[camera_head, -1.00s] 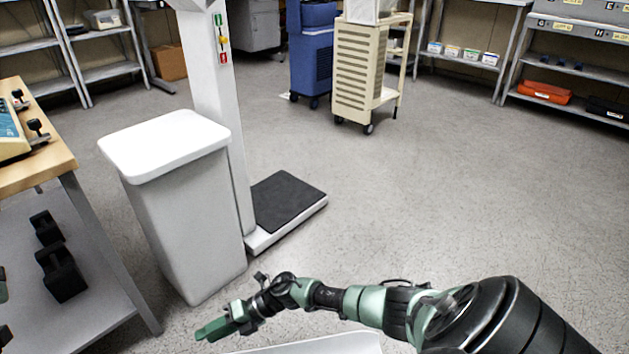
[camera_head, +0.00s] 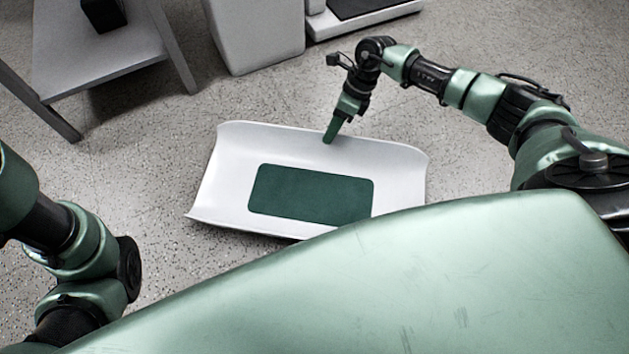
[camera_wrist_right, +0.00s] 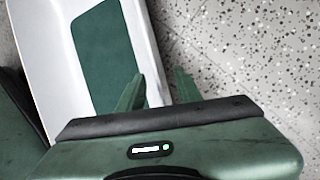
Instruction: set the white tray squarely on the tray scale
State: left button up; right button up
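My right gripper (camera_head: 330,136) points down at the tray's far rim. In the right wrist view my right gripper (camera_wrist_right: 158,84) has its fingers apart, one over the tray (camera_wrist_right: 140,35) and one over the floor, with the rim between them. My left arm shows at lower left; its gripper is out of sight.
A scale with a dark platform (camera_head: 362,8) stands on the floor at the top edge, partly cut off. Beside it is a pale bin (camera_head: 255,35). A metal shelf table (camera_head: 105,45) stands at upper left. Speckled floor (camera_head: 160,170) is clear around the tray.

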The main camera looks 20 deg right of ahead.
aim_at(321, 152)
jog(key=b+x, duration=0.1)
jog(key=x, duration=0.1)
jog(key=b+x, duration=0.4)
jog(key=shift+s+d, duration=0.1)
jog(key=shift+s, duration=0.2)
jog(key=shift+r, duration=0.1)
grip_shut()
dwell(1.0)
